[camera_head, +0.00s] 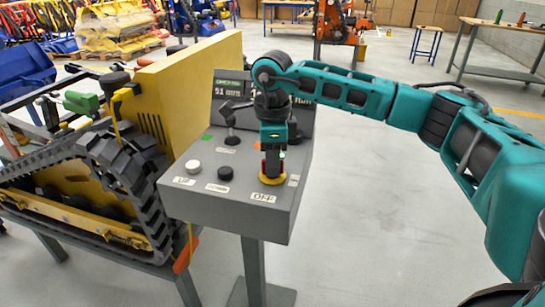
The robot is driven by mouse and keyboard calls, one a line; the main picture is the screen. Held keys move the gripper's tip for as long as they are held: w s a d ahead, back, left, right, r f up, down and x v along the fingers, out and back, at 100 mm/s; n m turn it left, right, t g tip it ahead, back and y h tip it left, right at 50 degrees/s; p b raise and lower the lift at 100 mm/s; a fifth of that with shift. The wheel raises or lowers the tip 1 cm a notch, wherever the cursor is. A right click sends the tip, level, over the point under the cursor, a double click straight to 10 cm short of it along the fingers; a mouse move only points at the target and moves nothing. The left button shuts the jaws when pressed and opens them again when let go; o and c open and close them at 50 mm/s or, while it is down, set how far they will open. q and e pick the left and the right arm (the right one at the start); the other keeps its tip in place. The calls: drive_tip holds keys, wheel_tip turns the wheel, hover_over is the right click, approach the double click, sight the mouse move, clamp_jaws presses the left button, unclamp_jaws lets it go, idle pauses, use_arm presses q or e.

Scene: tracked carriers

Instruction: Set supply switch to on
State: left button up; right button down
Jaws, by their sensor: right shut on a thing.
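A grey control box (225,207) stands on a post in the middle of the view. Near its front right corner is the supply switch (272,181), a red knob on a yellow round base, with an "OFF" label in front of it. My right gripper (272,165) points straight down over this switch and is shut on its red knob. The fingers hide most of the knob, so I cannot tell which way it is turned. My left gripper is not in view.
The box also carries a white button (193,166), a black button (225,173) and a black lever (231,130). A display behind is partly hidden by my arm. A tracked carrier (85,195) stands close on the left. The floor on the right is clear.

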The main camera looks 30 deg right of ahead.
drive_tip(key=m, duration=0.3)
drive_tip(key=shift+p, duration=0.3)
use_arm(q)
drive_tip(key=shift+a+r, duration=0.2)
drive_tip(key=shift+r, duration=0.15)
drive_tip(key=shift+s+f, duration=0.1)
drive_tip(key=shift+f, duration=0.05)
use_arm(e)
drive_tip(key=shift+m, duration=0.4)
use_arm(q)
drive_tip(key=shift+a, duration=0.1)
use_arm(e)
drive_tip(key=c, duration=1.2)
unclamp_jaws()
drive_tip(key=shift+o, duration=0.2)
use_arm(q)
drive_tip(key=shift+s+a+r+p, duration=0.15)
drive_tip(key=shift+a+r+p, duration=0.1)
drive_tip(key=shift+p, duration=0.25)
use_arm(e)
wheel_tip(320, 180, up, 13)
drive_tip(key=shift+f, duration=0.1)
